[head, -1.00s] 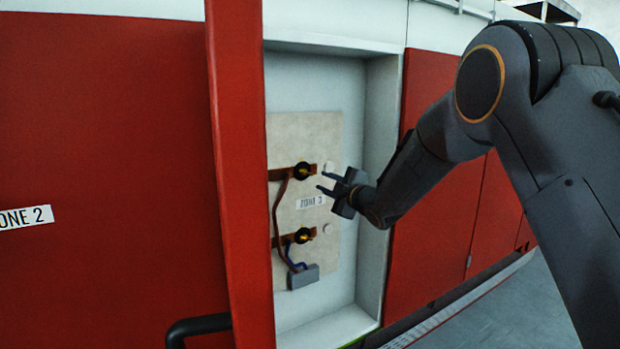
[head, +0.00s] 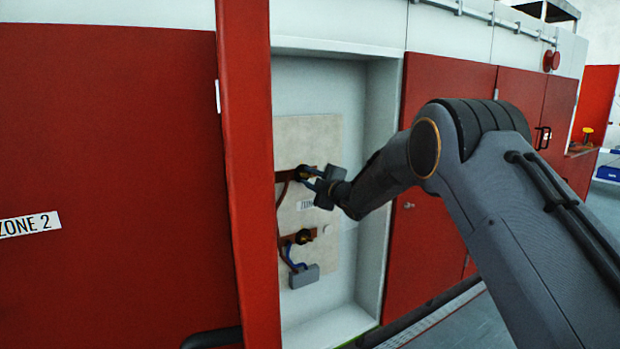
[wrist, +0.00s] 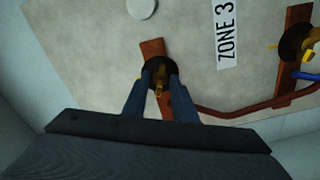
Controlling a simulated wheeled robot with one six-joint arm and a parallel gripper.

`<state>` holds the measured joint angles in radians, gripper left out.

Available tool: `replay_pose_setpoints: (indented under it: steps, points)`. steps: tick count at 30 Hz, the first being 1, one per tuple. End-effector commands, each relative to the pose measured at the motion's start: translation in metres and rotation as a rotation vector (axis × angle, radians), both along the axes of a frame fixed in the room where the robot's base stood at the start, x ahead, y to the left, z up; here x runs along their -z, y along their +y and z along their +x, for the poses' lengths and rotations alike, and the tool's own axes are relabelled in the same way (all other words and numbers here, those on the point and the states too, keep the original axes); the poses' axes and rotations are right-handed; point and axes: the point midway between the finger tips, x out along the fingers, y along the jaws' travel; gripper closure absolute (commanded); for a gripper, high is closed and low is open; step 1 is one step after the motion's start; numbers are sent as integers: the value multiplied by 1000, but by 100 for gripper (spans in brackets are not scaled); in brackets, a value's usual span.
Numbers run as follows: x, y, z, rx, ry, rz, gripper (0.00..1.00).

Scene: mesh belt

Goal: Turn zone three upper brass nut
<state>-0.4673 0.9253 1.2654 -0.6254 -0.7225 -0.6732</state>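The zone three panel (head: 330,235) is in the open white cabinet recess, with two brass nuts on dark round mounts. The upper brass nut (wrist: 158,88) sits on its black round base (wrist: 152,66) over a copper bar. My gripper (wrist: 160,82) is at this nut, its two fingers apart, one on each side of the brass. Whether they touch it I cannot tell. In the head view my gripper (head: 306,177) partly covers the upper nut. The lower brass nut (head: 303,237) stands free below, and also shows in the wrist view (wrist: 308,54).
A red door edge (head: 247,170) stands close on the left of the recess. The recess's right wall (head: 378,180) is near my arm. The ZONE 3 label (wrist: 226,32) lies between the nuts. A grey box (head: 304,277) with wires is below.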

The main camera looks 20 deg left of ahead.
Motion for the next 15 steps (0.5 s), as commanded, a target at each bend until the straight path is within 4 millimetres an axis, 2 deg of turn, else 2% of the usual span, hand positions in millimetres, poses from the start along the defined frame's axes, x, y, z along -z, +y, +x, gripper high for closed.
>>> replay_pose_setpoints:
  steps: [3, 7, 15]
  points:
    - [0, 0, 0, 0, 0, 0, 77]
    - [0, 0, 0, 0, 1, 1, 99]
    - [1, 0, 0, 1, 13, 9, 100]
